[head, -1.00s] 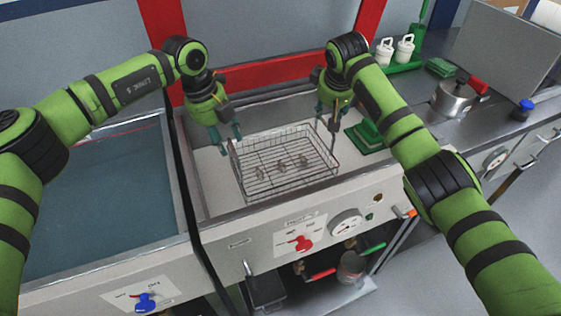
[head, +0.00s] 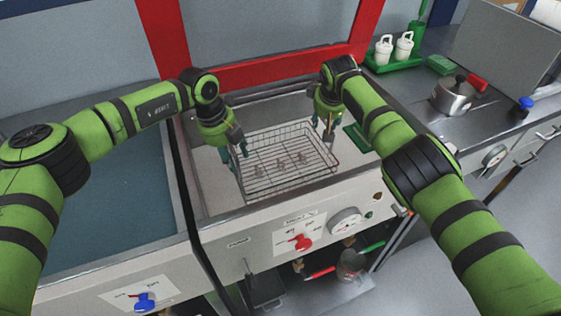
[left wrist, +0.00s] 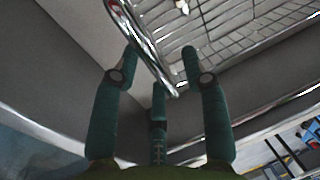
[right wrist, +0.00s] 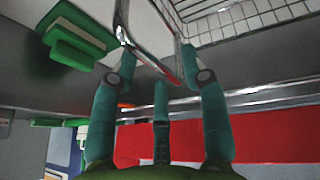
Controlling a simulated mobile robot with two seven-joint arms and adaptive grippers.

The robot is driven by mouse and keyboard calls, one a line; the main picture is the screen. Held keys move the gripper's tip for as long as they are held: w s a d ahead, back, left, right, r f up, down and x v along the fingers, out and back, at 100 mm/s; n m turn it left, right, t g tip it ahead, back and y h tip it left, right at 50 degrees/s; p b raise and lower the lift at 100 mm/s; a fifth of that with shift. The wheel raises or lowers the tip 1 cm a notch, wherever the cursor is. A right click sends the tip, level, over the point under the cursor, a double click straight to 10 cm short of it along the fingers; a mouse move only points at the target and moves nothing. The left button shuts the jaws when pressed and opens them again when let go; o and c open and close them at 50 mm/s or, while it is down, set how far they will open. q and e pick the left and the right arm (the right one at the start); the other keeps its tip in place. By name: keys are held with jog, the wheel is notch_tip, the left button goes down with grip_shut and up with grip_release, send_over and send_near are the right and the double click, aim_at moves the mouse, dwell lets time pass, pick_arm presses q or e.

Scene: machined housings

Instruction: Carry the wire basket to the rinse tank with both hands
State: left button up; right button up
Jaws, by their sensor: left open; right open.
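The wire basket (head: 285,180) sits in the pale middle basin (head: 212,185), with several small metal parts inside. My left gripper (head: 240,146) is at its left end, open. In the left wrist view a bright handle loop (left wrist: 143,38) passes between its fingers (left wrist: 160,60). My right gripper (head: 330,133) is at the right end, also open. In the right wrist view the other handle loop (right wrist: 160,66) lies between its fingers (right wrist: 157,62). A tank of blue-grey liquid (head: 110,205) is on the left; I cannot read which tank is the rinse tank.
A dark divider (head: 180,185) separates the tank and basin. A green block (head: 360,138) is right of the basket. A pot (head: 453,95) and a green tray with white containers (head: 393,62) stand on the right counter. Red (head: 301,242) and blue levers (head: 146,302) are on the front panels.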

pick_arm(q)
jog(key=shift+c, duration=0.4)
pick_arm(e)
jog(key=shift+c, duration=0.4)
pick_arm(q)
grip_shut()
pick_arm(e)
grip_shut()
pick_arm(q)
jog(key=shift+r, duration=0.2)
pick_arm(e)
jog(key=shift+r, duration=0.2)
